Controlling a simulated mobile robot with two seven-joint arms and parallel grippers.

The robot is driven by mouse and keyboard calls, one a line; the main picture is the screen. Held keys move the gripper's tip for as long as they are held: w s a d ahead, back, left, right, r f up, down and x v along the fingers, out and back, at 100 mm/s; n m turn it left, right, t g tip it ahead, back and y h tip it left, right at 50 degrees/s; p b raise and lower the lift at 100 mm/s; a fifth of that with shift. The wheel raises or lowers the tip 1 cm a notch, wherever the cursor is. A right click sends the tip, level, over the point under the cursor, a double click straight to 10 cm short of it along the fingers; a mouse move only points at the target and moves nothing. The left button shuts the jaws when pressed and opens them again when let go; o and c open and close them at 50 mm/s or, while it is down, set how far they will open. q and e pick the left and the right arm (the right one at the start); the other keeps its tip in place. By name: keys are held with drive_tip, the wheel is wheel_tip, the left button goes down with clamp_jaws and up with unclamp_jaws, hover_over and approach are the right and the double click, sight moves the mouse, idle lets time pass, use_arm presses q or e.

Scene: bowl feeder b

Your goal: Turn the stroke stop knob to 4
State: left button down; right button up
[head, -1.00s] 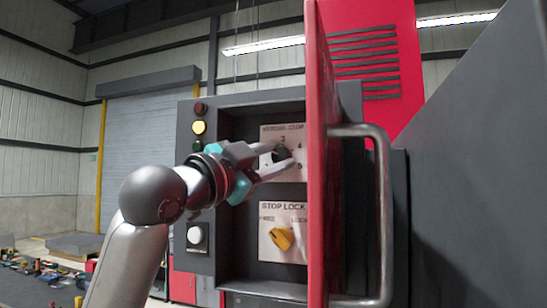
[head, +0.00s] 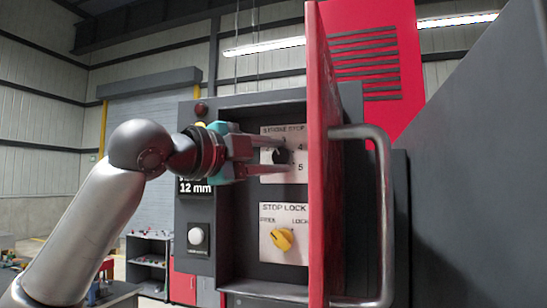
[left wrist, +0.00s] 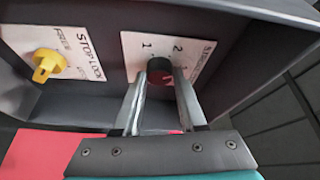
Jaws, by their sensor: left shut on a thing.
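The stroke stop knob (head: 281,156) is a dark round knob on a white plate (head: 297,176) inside the grey recessed panel. My left gripper (head: 283,154) comes in from the left and is shut on the knob, one finger on each side. In the left wrist view the knob (left wrist: 160,71) sits between the two fingertips, with 1 and 2 readable on the plate beside it. In the head view a 4 and a 5 show at the plate's right. Which number the knob points to cannot be told. My right gripper is not in view.
A yellow stop lock knob (head: 281,238) sits on its own plate below, pointing between its two marks or near one. A red open door (head: 318,160) with a grey handle (head: 382,220) stands close at the right. A white button (head: 196,235) and a 12 mm display (head: 195,187) are at the left.

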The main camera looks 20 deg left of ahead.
use_arm(q)
drive_tip(key=m+g+y, duration=0.1)
drive_tip(key=m, duration=0.3)
drive_tip(key=shift+r, duration=0.2)
drive_tip(key=m+y, duration=0.1)
drive_tip(key=m+g, duration=0.1)
drive_tip(key=m, duration=0.1)
drive_tip(key=shift+d+r+g+y, duration=0.1)
drive_tip(key=shift+d+g+y, duration=0.05)
drive_tip(key=shift+g+y, duration=0.2)
drive_tip(key=m+y, duration=0.2)
drive_tip(key=m, duration=0.1)
drive_tip(key=shift+d+g+y, duration=0.15)
drive_tip(key=shift+g+y, duration=0.1)
drive_tip(key=shift+m+y, duration=0.8)
drive_tip(key=shift+m, duration=0.4)
drive_tip(key=shift+c, duration=2.4)
unclamp_jaws()
drive_tip(key=shift+s+r, duration=0.1)
